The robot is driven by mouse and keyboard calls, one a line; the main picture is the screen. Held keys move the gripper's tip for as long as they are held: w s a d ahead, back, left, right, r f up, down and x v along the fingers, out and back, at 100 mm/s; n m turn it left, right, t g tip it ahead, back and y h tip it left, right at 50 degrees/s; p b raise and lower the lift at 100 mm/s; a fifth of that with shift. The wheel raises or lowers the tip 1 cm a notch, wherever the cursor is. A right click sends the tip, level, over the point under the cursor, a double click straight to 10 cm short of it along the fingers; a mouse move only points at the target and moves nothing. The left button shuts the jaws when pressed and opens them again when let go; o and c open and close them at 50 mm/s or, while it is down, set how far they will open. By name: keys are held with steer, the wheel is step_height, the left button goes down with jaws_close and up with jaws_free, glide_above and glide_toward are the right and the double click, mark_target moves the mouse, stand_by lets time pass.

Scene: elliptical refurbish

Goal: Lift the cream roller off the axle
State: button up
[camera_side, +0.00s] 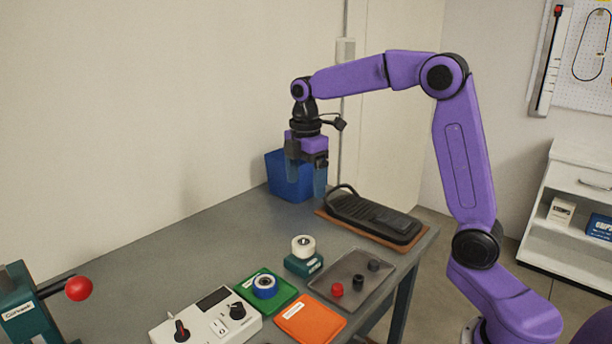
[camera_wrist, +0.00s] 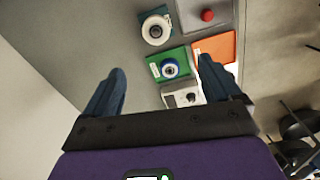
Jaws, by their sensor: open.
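The cream roller (camera_side: 303,245) sits on top of a small green block (camera_side: 304,265) near the middle of the bench. The axle is mostly hidden by the roller, with a dark centre showing. In the wrist view the cream roller (camera_wrist: 156,30) is at the top, left of centre, beyond the fingertips. My gripper (camera_side: 306,182) is open and empty, pointing down, well above the bench and behind the roller in the side view. Its two fingers (camera_wrist: 162,80) also show in the wrist view with nothing between them.
A blue roller (camera_side: 265,286) sits on a green mat (camera_side: 285,290), beside an orange mat (camera_side: 310,318). A grey tray (camera_side: 345,301) holds a red cap (camera_side: 337,290) and dark pieces. A black pedal (camera_side: 375,219), blue bin (camera_side: 283,179) and white control box (camera_side: 206,324) stand around.

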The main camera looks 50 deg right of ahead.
mark_target(306, 237)
steer(key=f, duration=1.1)
steer(key=d+f, duration=0.1)
steer(key=f, duration=0.5)
steer(key=shift+w+f, duration=0.2)
steer(key=shift+w, duration=0.15)
steer(key=shift+c, duration=0.3)
steer(key=shift+r, duration=0.1)
steer(key=c, duration=1.1)
